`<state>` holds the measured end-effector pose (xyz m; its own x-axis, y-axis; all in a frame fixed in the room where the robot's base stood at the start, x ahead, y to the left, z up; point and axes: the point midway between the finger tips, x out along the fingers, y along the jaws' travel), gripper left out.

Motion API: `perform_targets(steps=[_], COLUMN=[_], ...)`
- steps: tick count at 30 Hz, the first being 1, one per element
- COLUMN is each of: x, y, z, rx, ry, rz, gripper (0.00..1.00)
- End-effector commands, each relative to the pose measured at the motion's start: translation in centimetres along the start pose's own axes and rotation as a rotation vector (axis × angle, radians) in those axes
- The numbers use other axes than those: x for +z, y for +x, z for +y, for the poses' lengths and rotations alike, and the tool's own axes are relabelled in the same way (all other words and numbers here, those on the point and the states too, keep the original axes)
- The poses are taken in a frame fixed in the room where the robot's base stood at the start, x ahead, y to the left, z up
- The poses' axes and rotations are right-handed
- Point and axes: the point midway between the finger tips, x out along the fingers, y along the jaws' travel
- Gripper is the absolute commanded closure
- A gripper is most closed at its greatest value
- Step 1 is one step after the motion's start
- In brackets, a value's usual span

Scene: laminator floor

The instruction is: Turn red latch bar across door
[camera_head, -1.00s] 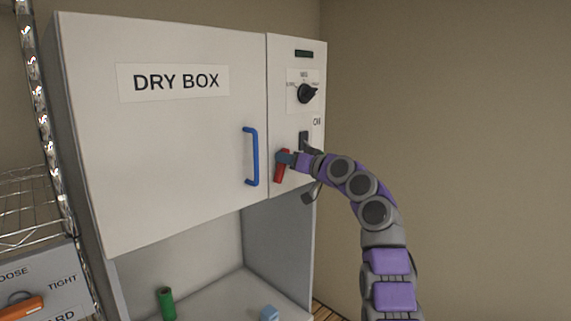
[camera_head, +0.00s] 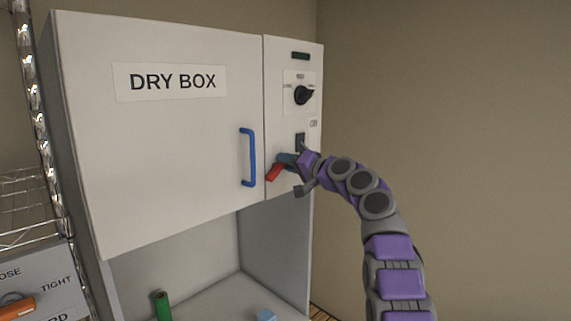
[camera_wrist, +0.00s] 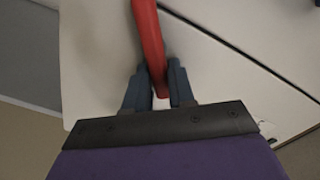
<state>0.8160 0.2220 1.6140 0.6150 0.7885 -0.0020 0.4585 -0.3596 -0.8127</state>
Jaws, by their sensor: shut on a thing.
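The red latch bar (camera_head: 275,172) is on the narrow control panel, just right of the blue door handle. It is tilted, its free end down and left toward the door edge. The dry box door (camera_head: 160,150) is closed. My gripper (camera_head: 285,160) is at the upper right part of the bar. In the wrist view my gripper (camera_wrist: 160,88) has its two dark fingers shut on the red latch bar (camera_wrist: 149,40), one on each side. The bar's pivot is hidden in the head view by my gripper.
The blue handle (camera_head: 248,157) stands out from the door close by. A black knob (camera_head: 303,95) and a dark switch (camera_head: 300,141) are above on the panel. A green cylinder (camera_head: 162,305) and a blue block (camera_head: 266,315) are in the open bay below. Plain wall lies right.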

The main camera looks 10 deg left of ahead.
Motion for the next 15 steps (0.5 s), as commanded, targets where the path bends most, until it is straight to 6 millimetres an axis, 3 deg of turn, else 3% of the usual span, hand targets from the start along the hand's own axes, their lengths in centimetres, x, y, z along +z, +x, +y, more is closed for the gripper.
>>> perform_targets(steps=[15], x=[-0.24], y=[-0.17], z=[0.34], rx=[-0.001], ry=[0.143], rz=[0.006], gripper=[1.0])
